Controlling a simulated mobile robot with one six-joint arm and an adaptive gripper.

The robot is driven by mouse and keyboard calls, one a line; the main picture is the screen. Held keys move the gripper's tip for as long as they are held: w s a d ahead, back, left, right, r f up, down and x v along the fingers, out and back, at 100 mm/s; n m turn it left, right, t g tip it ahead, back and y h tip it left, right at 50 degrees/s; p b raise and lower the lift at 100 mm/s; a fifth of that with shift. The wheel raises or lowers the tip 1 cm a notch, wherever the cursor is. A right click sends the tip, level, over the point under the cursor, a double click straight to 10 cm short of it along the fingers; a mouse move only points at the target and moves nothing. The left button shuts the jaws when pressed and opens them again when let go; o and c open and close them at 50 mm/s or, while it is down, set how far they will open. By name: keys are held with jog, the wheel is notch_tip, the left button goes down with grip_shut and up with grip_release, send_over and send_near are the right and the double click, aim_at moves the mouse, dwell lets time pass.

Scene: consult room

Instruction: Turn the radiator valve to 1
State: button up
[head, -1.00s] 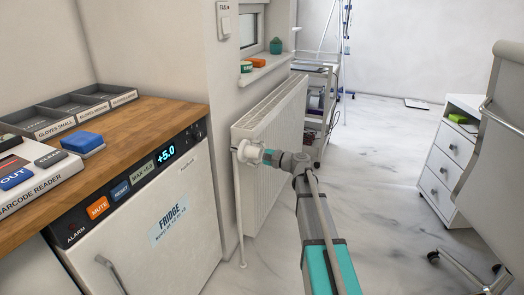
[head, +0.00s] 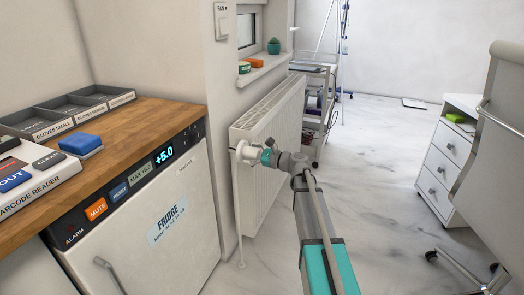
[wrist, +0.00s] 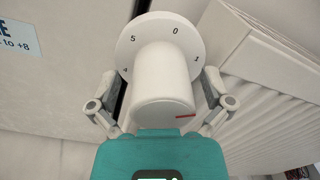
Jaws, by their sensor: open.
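The radiator valve (head: 245,153) is a white round knob at the near end of the white radiator (head: 270,135), above a thin vertical pipe. In the wrist view the valve knob (wrist: 160,75) points towards me, with a pale number ring behind it showing 4, 5, 0 and 1. A red mark sits at the lower right of the knob's near end, on the side of the 1; which number it lines up with I cannot tell. My gripper (wrist: 158,88) is open, one finger on each side of the knob. In the head view my gripper (head: 258,154) is right at the valve.
A white fridge (head: 150,220) under a wooden counter (head: 150,108) stands left of the valve. A trolley (head: 318,105) stands beyond the radiator. A drawer unit (head: 447,160) and a grey chair (head: 490,170) are on the right. The floor between is clear.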

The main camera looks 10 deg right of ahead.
jog(key=m, duration=0.3)
jog(key=shift+m, duration=0.4)
jog(key=v, duration=1.4)
jog(key=s+a+r+n+g+h+p, duration=0.4)
jog(key=s+a+r+n+g+p, duration=0.4)
jog(key=p, duration=0.8)
jog(key=s+a+r+n+g+h+p, duration=0.2)
jog(key=s+a+r+n+h+p, duration=0.3)
jog(key=p, duration=1.2)
jog(key=s+r+n+h, duration=0.1)
jog(key=s+r+n, duration=0.2)
jog(key=n, duration=0.3)
jog(key=shift+s+r+n+h+p, duration=0.3)
jog(key=shift+s+p, duration=0.1)
jog(key=shift+s, duration=0.25)
jog(key=shift+s, duration=0.1)
